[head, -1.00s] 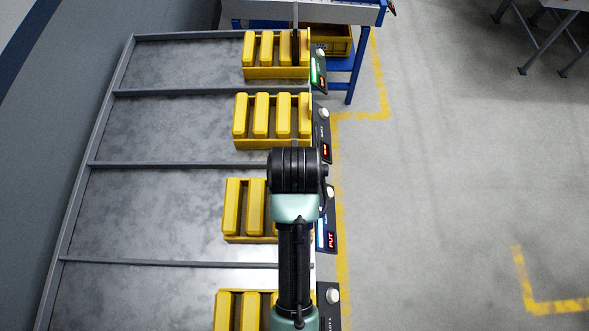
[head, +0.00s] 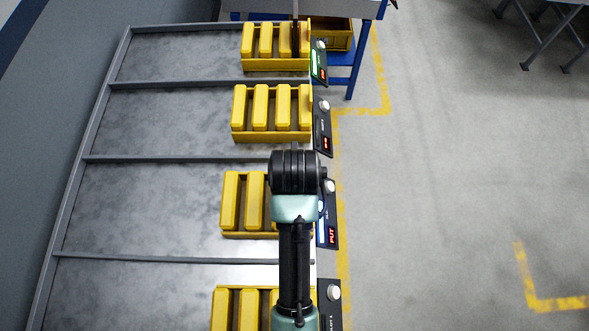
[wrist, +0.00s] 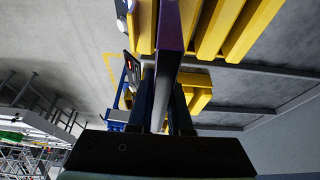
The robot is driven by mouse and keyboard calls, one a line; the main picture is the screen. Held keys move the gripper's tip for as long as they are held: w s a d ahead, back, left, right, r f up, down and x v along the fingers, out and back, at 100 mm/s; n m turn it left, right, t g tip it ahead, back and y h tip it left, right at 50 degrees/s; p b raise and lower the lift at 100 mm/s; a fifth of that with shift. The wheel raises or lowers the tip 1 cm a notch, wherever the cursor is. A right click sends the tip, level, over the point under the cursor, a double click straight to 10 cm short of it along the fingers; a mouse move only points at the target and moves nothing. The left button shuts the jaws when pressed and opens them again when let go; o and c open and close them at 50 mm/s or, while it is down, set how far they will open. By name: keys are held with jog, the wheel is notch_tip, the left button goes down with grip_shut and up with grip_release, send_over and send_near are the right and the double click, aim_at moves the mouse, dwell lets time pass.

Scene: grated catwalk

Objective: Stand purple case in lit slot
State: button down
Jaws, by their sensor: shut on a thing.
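The purple case (wrist: 170,32) shows in the wrist view as a narrow purple strip running up from between the fingers of my gripper (wrist: 165,92). My gripper is shut on it. The case's top end passes beside yellow dividers, but I cannot tell whether it is inside a slot. In the head view my arm hides the gripper and the case. A panel with a red PUT sign and a blue-white light (head: 331,234) sits at the right end of the third yellow rack (head: 230,232). My arm covers that rack's right-hand slots.
More yellow racks stand in line on the grey shelf (head: 150,115), split by low rails. The far rack (head: 262,67) has a green-lit panel (head: 316,62) and a dark upright item (head: 296,40). A blue-legged table (head: 352,75) stands behind.

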jog(key=shift+f+b, duration=1.05)
jog(key=shift+f, duration=0.9)
jog(key=shift+c, duration=1.8)
grip_release()
jog(key=shift+r, duration=0.15)
jog(key=shift+r+p, duration=2.55)
jog(key=shift+r, duration=1.35)
jog(key=shift+w, duration=0.1)
